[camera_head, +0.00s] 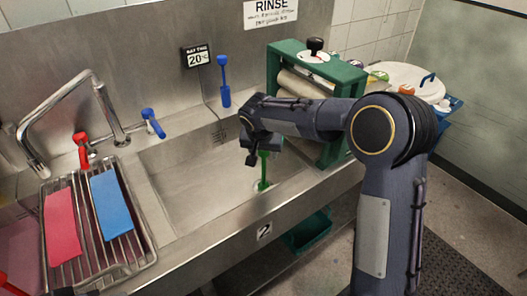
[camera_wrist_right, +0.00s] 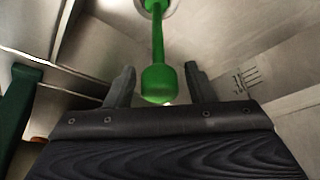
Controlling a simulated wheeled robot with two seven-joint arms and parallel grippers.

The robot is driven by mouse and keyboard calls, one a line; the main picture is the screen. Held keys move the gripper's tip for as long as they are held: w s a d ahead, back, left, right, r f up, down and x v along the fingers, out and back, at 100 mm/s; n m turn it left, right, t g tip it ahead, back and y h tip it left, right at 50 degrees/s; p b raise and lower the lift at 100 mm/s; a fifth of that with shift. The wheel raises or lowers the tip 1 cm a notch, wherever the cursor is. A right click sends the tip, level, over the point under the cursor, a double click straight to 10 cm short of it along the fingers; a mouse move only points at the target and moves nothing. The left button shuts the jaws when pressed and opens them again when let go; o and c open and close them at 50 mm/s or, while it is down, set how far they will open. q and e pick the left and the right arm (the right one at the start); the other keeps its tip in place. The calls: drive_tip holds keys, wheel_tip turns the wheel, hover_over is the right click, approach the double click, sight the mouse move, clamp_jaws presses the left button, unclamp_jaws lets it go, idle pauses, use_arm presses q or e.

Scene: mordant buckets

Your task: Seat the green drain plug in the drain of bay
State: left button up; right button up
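The green drain plug (camera_head: 263,172) stands upright in the sink bay (camera_head: 190,170) marked 2, its lower end at the drain ring. In the right wrist view its stem and knob-like handle (camera_wrist_right: 158,84) show, with its foot inside the round drain (camera_wrist_right: 172,8) at the top edge. I cannot tell how deep it sits. My right gripper (camera_head: 252,155) is over the bay at the plug's top. In the wrist view its fingers (camera_wrist_right: 160,88) are open, one each side of the knob, with a gap on both sides. My left gripper is not clearly visible.
A blue plug-like tool (camera_head: 224,85) stands on the back ledge. A green-framed roller press (camera_head: 285,60) stands right of the bay. At left are a faucet (camera_head: 100,95), red and blue tap handles, and a rack (camera_head: 140,230) holding red and blue sheets.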

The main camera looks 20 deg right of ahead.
drive_tip(key=shift+r, duration=0.15)
drive_tip(key=v, duration=1.2)
drive_tip(key=shift+s, duration=0.1)
drive_tip(key=s+d+n+y, duration=0.15)
drive_tip(key=s+d, duration=0.25)
drive_tip(key=s, duration=0.4)
drive_tip(key=s+d+y, duration=0.2)
drive_tip(key=s+d, duration=0.2)
drive_tip(key=s, duration=0.5)
drive_tip(key=s+a+f, duration=0.1)
drive_tip(key=s+f, duration=0.1)
drive_tip(key=s, duration=0.2)
drive_tip(key=s+f+n+t+y, duration=0.1)
drive_tip(key=s+f, duration=0.1)
drive_tip(key=s, duration=0.3)
drive_tip(key=s+a+f+n+y, duration=0.1)
drive_tip(key=s+f, duration=0.1)
drive_tip(key=s, duration=0.3)
drive_tip(key=shift+s+a+t, duration=0.25)
drive_tip(key=shift+a+t, duration=0.05)
